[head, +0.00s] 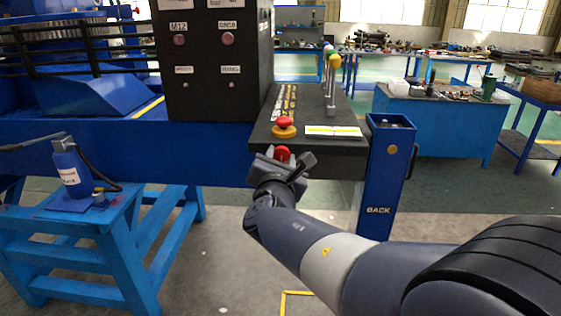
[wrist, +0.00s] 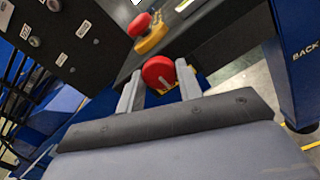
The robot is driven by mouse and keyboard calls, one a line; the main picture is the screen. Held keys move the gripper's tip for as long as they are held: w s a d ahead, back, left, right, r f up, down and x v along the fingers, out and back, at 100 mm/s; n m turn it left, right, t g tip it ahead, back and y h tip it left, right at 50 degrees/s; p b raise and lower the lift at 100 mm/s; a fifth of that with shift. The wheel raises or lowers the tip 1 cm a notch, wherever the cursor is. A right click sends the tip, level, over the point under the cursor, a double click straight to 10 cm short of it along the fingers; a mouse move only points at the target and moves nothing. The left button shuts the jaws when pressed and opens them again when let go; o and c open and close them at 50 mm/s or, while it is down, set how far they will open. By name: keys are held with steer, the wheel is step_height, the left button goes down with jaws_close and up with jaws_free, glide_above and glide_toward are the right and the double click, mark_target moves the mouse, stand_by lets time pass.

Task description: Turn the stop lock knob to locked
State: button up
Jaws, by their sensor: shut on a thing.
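The stop lock knob appears to be the red knob (head: 282,153) on the front face of the dark console, below the console's top edge. In the wrist view the red knob (wrist: 159,72) sits between the fingertips, with a bit of yellow behind it. My gripper (head: 279,160) is at the console front and shut on this knob; its two grey fingers (wrist: 160,88) flank it in the wrist view. The knob's lock marking is not readable, so its turn position cannot be told. A separate red mushroom button (head: 285,123) on a yellow base stands on the console top just above.
The console top (head: 262,137) carries levers with coloured balls (head: 333,62) and a white-yellow label. A blue post marked BACK (head: 379,190) stands close on the right. A black panel (head: 213,60) rises at the left.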

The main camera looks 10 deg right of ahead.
steer(key=o, duration=1)
steer(key=shift+c, duration=0.2)
steer(key=v, duration=1.1)
steer(key=shift+w, duration=0.15)
steer(key=x, duration=1)
steer(key=shift+w+d, duration=0.15)
steer(key=shift+w, duration=0.3)
steer(key=shift+s+n+p, duration=0.1)
steer(key=shift+n+p, duration=0.2)
steer(key=shift+p, duration=0.25)
